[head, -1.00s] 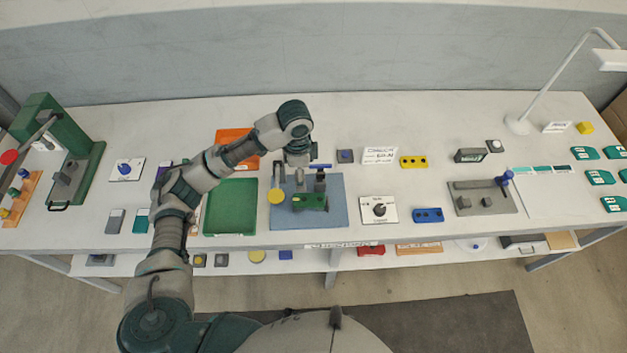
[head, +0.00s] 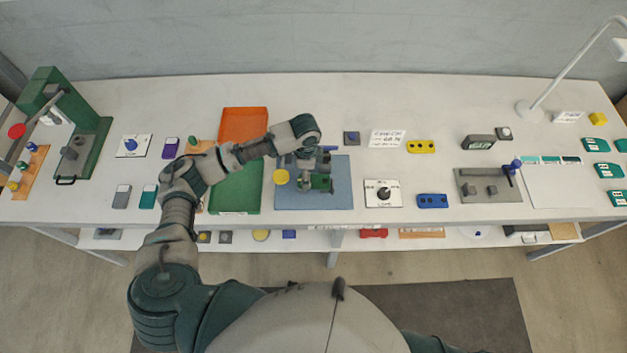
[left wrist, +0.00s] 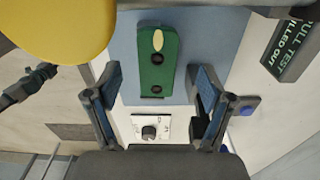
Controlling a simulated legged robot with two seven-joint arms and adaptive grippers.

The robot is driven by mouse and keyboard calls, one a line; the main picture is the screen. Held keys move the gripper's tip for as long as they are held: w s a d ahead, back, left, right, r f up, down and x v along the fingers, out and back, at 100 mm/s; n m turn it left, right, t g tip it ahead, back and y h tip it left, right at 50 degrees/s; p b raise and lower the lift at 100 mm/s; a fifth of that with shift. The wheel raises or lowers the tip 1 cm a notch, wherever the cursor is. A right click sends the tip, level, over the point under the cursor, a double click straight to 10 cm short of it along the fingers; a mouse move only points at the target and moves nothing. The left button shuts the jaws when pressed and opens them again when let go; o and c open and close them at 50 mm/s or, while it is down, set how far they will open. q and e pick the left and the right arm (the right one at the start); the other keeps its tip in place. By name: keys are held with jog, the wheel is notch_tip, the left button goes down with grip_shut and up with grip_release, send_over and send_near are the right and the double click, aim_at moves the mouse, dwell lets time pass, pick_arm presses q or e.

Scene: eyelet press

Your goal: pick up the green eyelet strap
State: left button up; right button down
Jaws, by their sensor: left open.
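The green eyelet strap (head: 321,183) lies on the blue-grey mat (head: 341,200), partly hidden by my left gripper in the head view. In the left wrist view the strap (left wrist: 155,52) shows dark holes and a pale oval mark. My left gripper (left wrist: 158,78) is open above it. The fingers stand to either side of the strap's near end in that view, with visible gaps, and hold nothing. It comes down over the mat in the head view (head: 305,178). My right gripper is not in view.
A yellow disc (head: 280,177) is close to the left gripper and looms large in the left wrist view (left wrist: 60,22). A white dial card (head: 383,193) and a blue block (head: 432,201) stand to the right. A green tray (head: 236,190) is to the left.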

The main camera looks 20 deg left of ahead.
aim_at(314, 182)
pick_arm(q)
jog(key=f, duration=0.4)
jog(key=shift+d+f, duration=0.1)
jog(key=shift+d, duration=0.1)
jog(key=shift+s, duration=0.1)
jog(key=c, duration=1.2)
